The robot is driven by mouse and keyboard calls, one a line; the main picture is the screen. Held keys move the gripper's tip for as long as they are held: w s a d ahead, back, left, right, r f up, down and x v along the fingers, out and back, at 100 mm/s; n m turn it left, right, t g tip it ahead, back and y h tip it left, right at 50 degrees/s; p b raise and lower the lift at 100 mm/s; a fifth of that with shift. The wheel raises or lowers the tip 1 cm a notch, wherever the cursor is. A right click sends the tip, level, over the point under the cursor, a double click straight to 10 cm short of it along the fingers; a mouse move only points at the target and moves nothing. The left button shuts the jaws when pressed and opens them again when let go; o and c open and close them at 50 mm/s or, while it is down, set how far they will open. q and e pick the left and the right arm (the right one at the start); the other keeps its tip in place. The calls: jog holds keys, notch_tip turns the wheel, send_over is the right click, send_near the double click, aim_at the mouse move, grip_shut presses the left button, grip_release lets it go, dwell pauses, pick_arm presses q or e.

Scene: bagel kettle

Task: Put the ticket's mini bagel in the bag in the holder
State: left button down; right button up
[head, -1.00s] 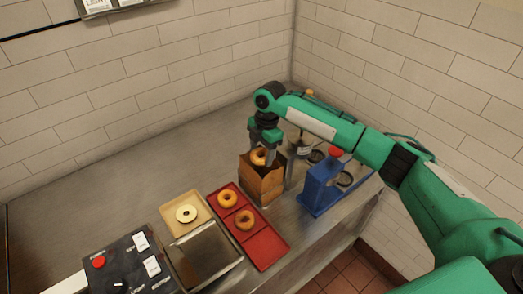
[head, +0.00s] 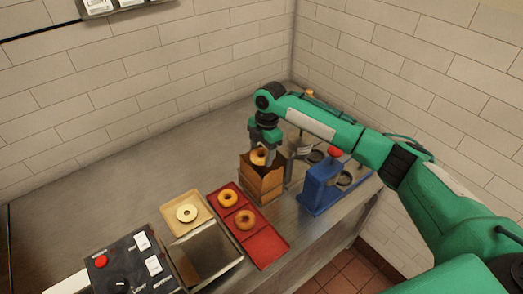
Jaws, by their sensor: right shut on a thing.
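A brown paper bag (head: 263,187) stands open and upright on the counter, beside the red tray. My right gripper (head: 261,149) points down over the bag's mouth and is shut on a golden mini bagel (head: 259,157). The bagel is at the height of the bag's opening, partly hidden by the fingers and the rim. The holder around the bag cannot be clearly made out. My left gripper is not in view.
A blue device with a red knob (head: 321,188) stands right of the bag. A wooden board (head: 172,215) with a pale ring (head: 187,213), a metal pan (head: 205,252) and a black control box (head: 128,268) are at front left. The back left counter is clear.

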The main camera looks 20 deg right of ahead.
dwell(0.4)
jog(key=o, duration=1.1)
jog(key=shift+c, duration=0.2)
notch_tip(320, 180, up, 7)
jog(key=p, duration=0.6)
jog(key=shift+f, duration=0.1)
